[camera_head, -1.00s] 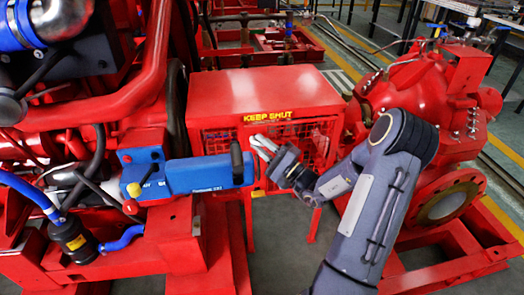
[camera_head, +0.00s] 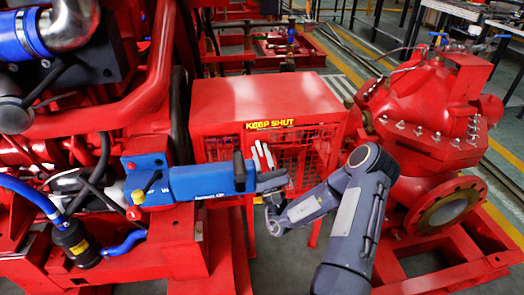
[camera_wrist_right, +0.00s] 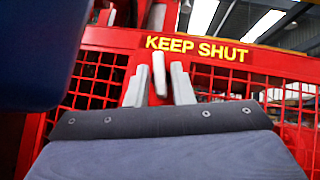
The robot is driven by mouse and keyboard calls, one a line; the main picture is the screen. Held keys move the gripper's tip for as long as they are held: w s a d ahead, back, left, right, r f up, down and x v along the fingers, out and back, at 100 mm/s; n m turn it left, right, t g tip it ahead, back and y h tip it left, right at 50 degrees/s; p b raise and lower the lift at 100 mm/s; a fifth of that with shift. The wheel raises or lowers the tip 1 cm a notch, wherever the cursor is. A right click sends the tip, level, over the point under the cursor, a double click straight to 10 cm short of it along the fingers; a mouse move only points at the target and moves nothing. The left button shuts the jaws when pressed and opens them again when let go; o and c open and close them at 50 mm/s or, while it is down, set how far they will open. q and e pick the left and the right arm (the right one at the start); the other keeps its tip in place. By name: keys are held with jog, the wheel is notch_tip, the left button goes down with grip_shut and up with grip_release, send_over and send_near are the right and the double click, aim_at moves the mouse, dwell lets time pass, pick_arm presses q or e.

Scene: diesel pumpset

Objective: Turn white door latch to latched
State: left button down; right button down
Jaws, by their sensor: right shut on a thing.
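The red guard cage door (camera_head: 300,160) under the yellow KEEP SHUT sign stands in the middle of the head view. In the right wrist view, the white latch (camera_wrist_right: 159,74) stands roughly upright below the sign, in front of the red door frame. My right gripper (camera_head: 262,154) is at the door front; its pale fingers point upward. In the wrist view the fingers (camera_wrist_right: 158,86) stand on both sides of the latch and are shut on it. In the head view the latch cannot be told apart from the fingers. My left gripper is not in view.
A blue box (camera_head: 205,180) with a black end handle (camera_head: 239,172) juts out close to the left of my right gripper. The red pump (camera_head: 425,130) with its flange stands to the right. Red base rails run along the floor in front.

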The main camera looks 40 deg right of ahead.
jog(key=m+h, duration=0.2)
jog(key=shift+g+h, duration=0.3)
jog(key=shift+h, duration=0.1)
jog(key=shift+m+h+p, duration=0.3)
jog(key=shift+m, duration=0.3)
jog(key=c, duration=1.5)
grip_release()
jog(key=shift+v, duration=3.95)
